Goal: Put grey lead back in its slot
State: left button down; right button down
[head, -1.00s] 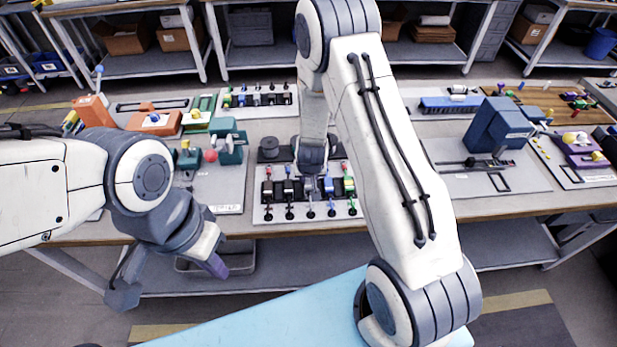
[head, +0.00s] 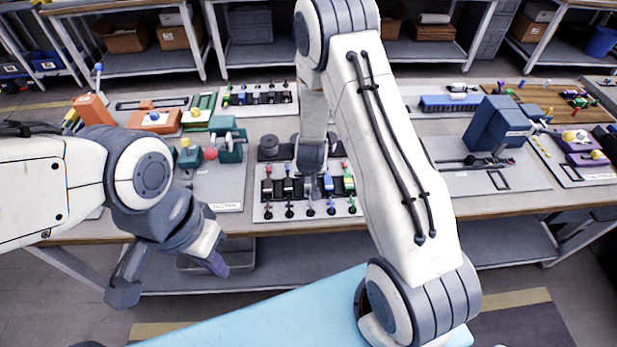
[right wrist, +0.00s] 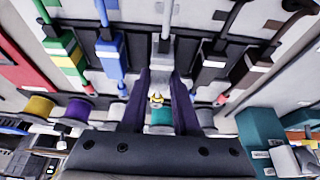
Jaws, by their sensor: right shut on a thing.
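My right gripper (right wrist: 161,82) has purple fingers shut on the grey lead (right wrist: 162,48), whose grey block shows between the fingertips in the right wrist view. In the head view my right gripper (head: 310,180) is over the middle of the white lead board (head: 265,212), and my arm partly hides the grey lead there. A blue lead (right wrist: 109,52) and a black lead (right wrist: 209,62) stand on either side of it. Whether the grey lead is seated in a slot cannot be told. My left gripper (head: 215,264) hangs in front of the table edge, its opening unclear.
A green-banded lead (right wrist: 66,55) and a dark brown lead (right wrist: 250,68) are further out on the board. A dark spool (head: 268,146) stands behind it. A teal device (head: 229,140) is to the left and a blue machine (head: 498,128) to the right.

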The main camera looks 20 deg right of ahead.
jog(key=shift+f+b, duration=0.45)
jog(key=shift+f, duration=0.15)
dwell(0.5)
jog(key=c, duration=0.6)
grip_release()
jog(key=shift+r, duration=0.1)
jog(key=p+v, duration=0.2)
jog(key=v, duration=0.8)
jog(key=shift+r, duration=0.15)
